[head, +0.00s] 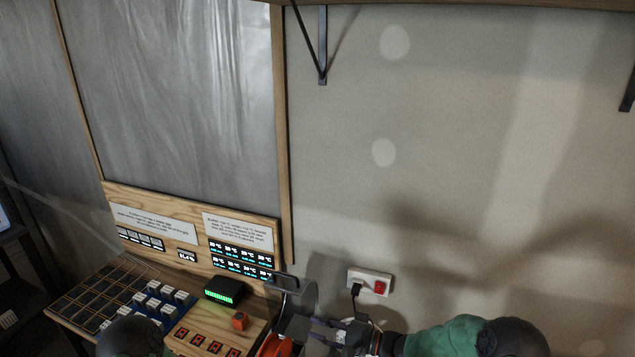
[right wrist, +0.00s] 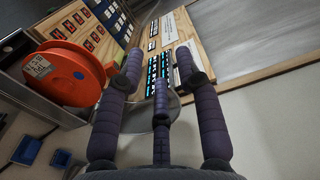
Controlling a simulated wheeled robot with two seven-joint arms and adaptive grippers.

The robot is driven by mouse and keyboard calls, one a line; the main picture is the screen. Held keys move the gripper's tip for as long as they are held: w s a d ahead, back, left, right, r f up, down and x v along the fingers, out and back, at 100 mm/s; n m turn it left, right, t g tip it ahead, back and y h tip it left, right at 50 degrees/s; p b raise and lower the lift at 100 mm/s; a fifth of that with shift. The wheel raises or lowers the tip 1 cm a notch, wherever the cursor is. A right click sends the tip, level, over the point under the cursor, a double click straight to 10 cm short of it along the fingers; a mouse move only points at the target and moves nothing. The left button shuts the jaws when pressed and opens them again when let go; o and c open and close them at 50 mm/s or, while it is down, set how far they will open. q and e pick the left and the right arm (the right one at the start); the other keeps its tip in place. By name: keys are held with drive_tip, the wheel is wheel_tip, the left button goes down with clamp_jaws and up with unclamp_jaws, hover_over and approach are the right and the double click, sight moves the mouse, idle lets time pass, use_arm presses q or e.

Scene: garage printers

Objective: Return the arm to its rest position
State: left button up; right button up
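My right arm, with a green sleeve-like part, reaches in from the right in the head view. Its gripper (head: 326,331) is low in the picture, beside the wooden panel's right end. In the right wrist view the gripper (right wrist: 160,68) has its dark purple fingers spread apart with nothing seen held between them. Behind the fingers is a grey round-edged piece that I cannot identify. A dark rounded part with green, probably my left arm, shows at the bottom left of the head view. My left gripper is not seen.
An orange spool (right wrist: 66,74) is close left of the fingers in the right wrist view. The wooden panel (head: 273,225) carries notices and small displays. A black box with green lights (head: 224,290) and blue-white blocks (head: 166,296) stand before it. A wall socket (head: 370,281) is near my right gripper.

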drive_tip(key=s+d+f+m+t+h, duration=0.1)
drive_tip(key=s+d+f+h, duration=0.15)
drive_tip(key=f, duration=0.45)
drive_tip(key=s+d+f+m+h, duration=0.1)
drive_tip(key=s+d+f+h, duration=0.2)
drive_tip(key=f, duration=0.4)
drive_tip(key=s+d+f+m+t+h, duration=0.1)
drive_tip(key=d+f+h, duration=0.1)
drive_tip(key=f+h, duration=0.4)
drive_tip(key=s+d+f+n+g+h, duration=0.15)
drive_tip(key=s+f+g, duration=0.3)
drive_tip(key=s, duration=0.85)
drive_tip(key=s+d+f+n+g, duration=0.2)
drive_tip(key=s+f+g, duration=0.25)
drive_tip(key=s, duration=0.95)
use_arm(q)
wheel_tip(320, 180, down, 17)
drive_tip(key=b, duration=1.7)
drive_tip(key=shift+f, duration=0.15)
use_arm(e)
wheel_tip(320, 180, down, 16)
drive_tip(key=w+a+t, duration=0.1)
drive_tip(key=w+a, duration=0.1)
drive_tip(key=shift+w, duration=0.4)
